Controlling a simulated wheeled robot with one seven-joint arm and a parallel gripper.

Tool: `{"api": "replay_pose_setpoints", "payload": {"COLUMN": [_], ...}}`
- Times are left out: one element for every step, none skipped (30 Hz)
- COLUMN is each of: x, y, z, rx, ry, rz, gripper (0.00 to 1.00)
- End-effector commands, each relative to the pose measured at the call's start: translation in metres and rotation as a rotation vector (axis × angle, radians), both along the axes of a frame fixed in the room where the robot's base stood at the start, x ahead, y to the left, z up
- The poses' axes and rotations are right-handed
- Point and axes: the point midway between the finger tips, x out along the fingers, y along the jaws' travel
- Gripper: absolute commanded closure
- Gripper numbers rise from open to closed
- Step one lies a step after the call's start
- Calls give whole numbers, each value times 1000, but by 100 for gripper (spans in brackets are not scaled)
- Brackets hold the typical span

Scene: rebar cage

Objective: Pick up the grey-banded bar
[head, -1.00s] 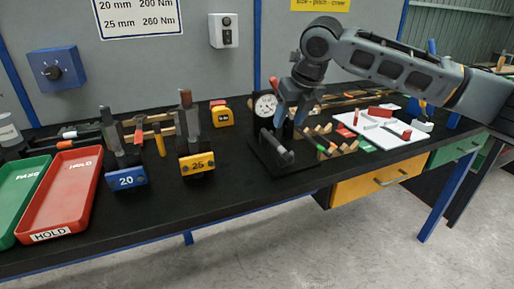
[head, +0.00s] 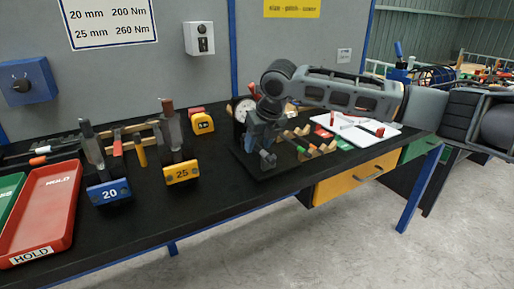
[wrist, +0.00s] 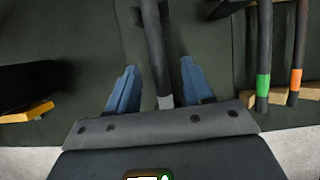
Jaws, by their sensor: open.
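The grey-banded bar (wrist: 156,55) is a dark rod in the wrist view, with a grey band (wrist: 165,102) near its lower end. It lies lengthwise between the blue fingers of my gripper (wrist: 158,68), with gaps on both sides. My gripper is open. I cannot tell how far the fingertips are above or beside the bar in depth. In the head view my gripper (head: 261,150) is down over the black stand beside the dial gauge (head: 243,108), and it hides most of the bar.
A green-banded bar (wrist: 264,60) and an orange-banded bar (wrist: 298,60) lie to the right on wooden rests. A yellow 25 block (head: 182,173) and blue 20 block (head: 109,192) stand to the left. A white board (head: 362,131) lies behind right.

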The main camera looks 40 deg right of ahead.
Motion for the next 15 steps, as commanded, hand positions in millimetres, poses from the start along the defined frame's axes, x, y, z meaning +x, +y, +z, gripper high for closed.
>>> {"api": "replay_pose_setpoints", "payload": {"x": [0, 0, 0, 0, 0, 0, 0, 0, 0, 0, 0, 0, 0, 0, 0], "y": [0, 0, 0, 0, 0, 0, 0, 0, 0, 0, 0, 0, 0, 0, 0], "z": [0, 0, 0, 0, 0, 0, 0, 0, 0, 0, 0, 0, 0, 0, 0], "rx": [0, 0, 0, 0, 0, 0, 0, 0, 0, 0, 0, 0, 0, 0, 0], "ry": [0, 0, 0, 0, 0, 0, 0, 0, 0, 0, 0, 0, 0, 0, 0], "rz": [0, 0, 0, 0, 0, 0, 0, 0, 0, 0, 0, 0, 0, 0, 0], "gripper": [49, 49, 49, 49, 52, 56, 59, 62, 66, 68, 71, 75, 78, 81, 85]}}
